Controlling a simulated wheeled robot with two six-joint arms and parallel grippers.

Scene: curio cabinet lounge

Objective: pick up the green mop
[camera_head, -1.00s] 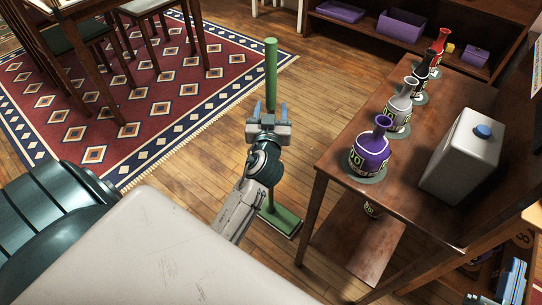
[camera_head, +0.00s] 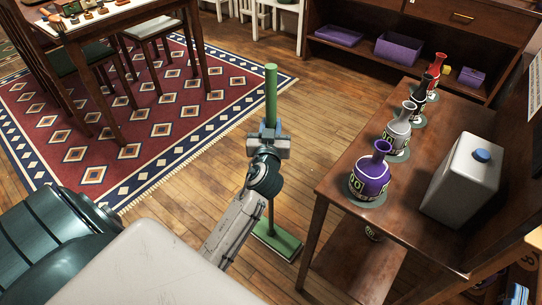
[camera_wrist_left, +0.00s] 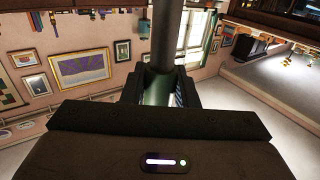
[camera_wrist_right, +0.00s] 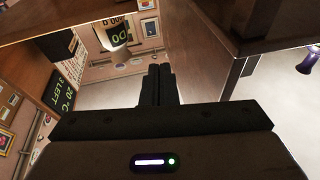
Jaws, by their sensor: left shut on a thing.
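The green mop stands upright beside the wooden shelf table, its green pole (camera_head: 271,92) rising above my left gripper and its flat green base (camera_head: 277,241) low at the floor. My left gripper (camera_head: 269,130) is shut on the pole at about mid-height. In the left wrist view the pole (camera_wrist_left: 158,88) shows between the fingers, dark in shade. Whether the base touches the floor I cannot tell. My right gripper shows only in its own wrist view, with its two fingers (camera_wrist_right: 158,84) together and nothing seen between them.
The wooden shelf table (camera_head: 335,185) stands close right of the mop, carrying a purple vase (camera_head: 371,175), other vases and a white container (camera_head: 461,180). A patterned rug (camera_head: 150,125) and a table with stools lie to the left. Bare wooden floor lies between.

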